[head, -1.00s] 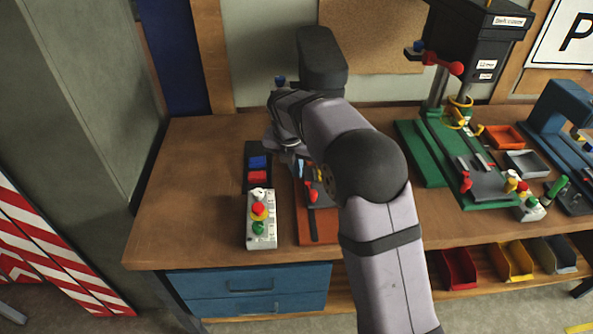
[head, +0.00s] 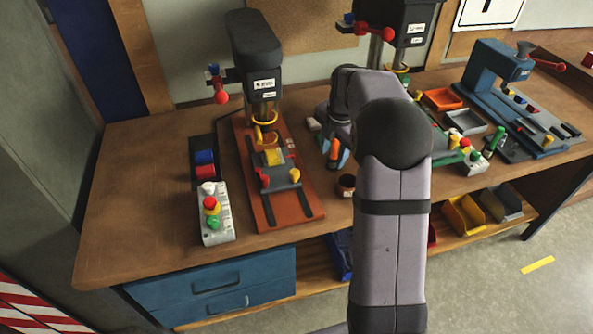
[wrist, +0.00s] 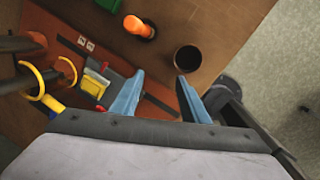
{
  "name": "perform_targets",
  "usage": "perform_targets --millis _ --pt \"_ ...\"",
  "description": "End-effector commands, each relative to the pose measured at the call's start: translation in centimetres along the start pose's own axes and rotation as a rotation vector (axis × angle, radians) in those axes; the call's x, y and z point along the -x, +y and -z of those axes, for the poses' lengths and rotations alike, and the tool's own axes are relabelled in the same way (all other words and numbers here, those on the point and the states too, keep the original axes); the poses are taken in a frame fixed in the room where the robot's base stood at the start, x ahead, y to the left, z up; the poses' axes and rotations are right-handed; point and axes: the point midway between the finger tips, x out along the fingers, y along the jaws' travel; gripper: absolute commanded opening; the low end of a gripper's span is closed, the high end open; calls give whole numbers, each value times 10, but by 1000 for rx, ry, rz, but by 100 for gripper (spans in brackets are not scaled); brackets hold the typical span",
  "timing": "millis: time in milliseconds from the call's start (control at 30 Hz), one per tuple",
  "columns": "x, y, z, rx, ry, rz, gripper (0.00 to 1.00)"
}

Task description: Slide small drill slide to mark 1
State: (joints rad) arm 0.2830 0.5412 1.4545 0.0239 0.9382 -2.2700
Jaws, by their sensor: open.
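The small drill (head: 258,65) stands on an orange-red base (head: 290,217) with two dark rails. Its grey slide (head: 279,182) sits across the rails just in front of the drill column, with a red knob, a yellow knob and a yellow block. In the wrist view the slide (wrist: 112,85) is left of my gripper (wrist: 160,97). The gripper's blue fingers are apart with nothing between them. The left finger overlaps the slide's edge in that view; I cannot tell whether they touch. I cannot read mark 1.
A dark cup (head: 346,185) and an orange-handled item (head: 334,149) stand right of the base. A button box (head: 213,213) stands to its left. A larger drill (head: 400,25) and a blue press (head: 490,75) are farther right. The bench's left end is clear.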

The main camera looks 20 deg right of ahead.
Motion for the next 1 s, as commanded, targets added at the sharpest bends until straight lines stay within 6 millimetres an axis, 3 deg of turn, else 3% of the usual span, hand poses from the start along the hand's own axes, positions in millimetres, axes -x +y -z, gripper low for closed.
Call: perform_targets --millis 300,533,700,1000 --pt "-1 23 46 -611 224 -68 41" --pt "4 38 63 -1029 336 -46 41" --pt "4 39 63 -1177 344 -20 41" --pt "1 39 64 -1215 345 -12 41"
